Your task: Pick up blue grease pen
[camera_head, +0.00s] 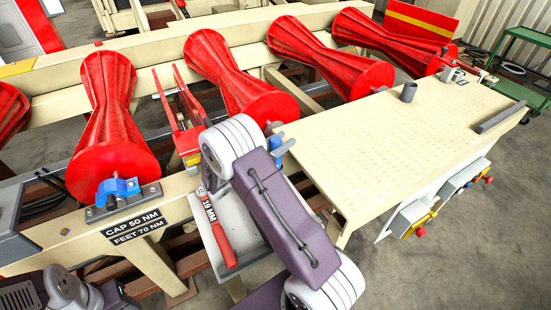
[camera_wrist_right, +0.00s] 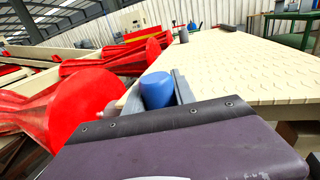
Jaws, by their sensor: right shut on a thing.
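The blue grease pen (camera_wrist_right: 157,90) shows in the right wrist view as a short blue cylinder between the grey fingers of my right gripper (camera_wrist_right: 158,98). The gripper is shut on it. In the head view, my right gripper (camera_head: 279,138) is mostly hidden behind my wrist, beside the left edge of the cream table. A small bit of blue (camera_head: 272,127) shows there, seemingly the pen's end. The rest of the pen is hidden. My left gripper is not in view; only grey links of my left arm show at the bottom left.
Red waisted rollers (camera_head: 110,115) line the cream frame at the left and back. The cream table (camera_head: 400,135) is mostly bare, with a grey cup (camera_head: 408,92) at its far side. A red-handled 19 MM wrench (camera_head: 222,240) lies on a grey tray (camera_head: 205,222) below my wrist.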

